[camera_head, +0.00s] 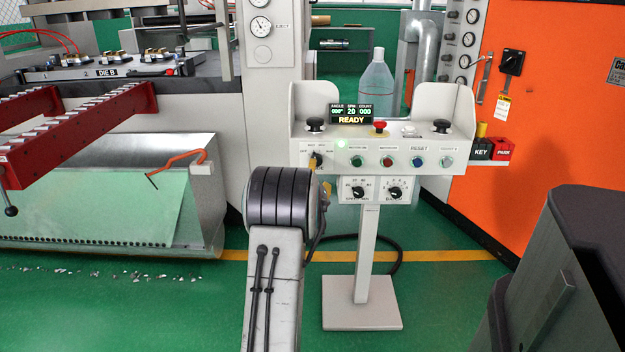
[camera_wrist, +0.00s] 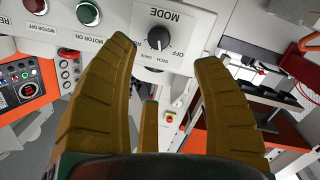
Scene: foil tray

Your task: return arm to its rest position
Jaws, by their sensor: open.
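My arm (camera_head: 278,200) reaches forward from the bottom of the head view toward a grey control console (camera_head: 300,128) on a pedestal. The black MODE knob (camera_wrist: 160,38) shows upside down between the fingertips. I cannot tell the gap between fingers and knob. In the head view the MODE knob (camera_head: 317,160) sits at the panel's left, just beyond my arm, which hides most of the gripper. The console display (camera_head: 351,114) reads READY.
The pedestal base (camera_head: 362,302) stands on the green floor, with a black cable beside it. A press with red rails (camera_head: 75,130) and an orange hook (camera_head: 180,162) is at left. An orange cabinet (camera_head: 560,130) is at right. A clear bottle (camera_head: 376,85) stands behind the console.

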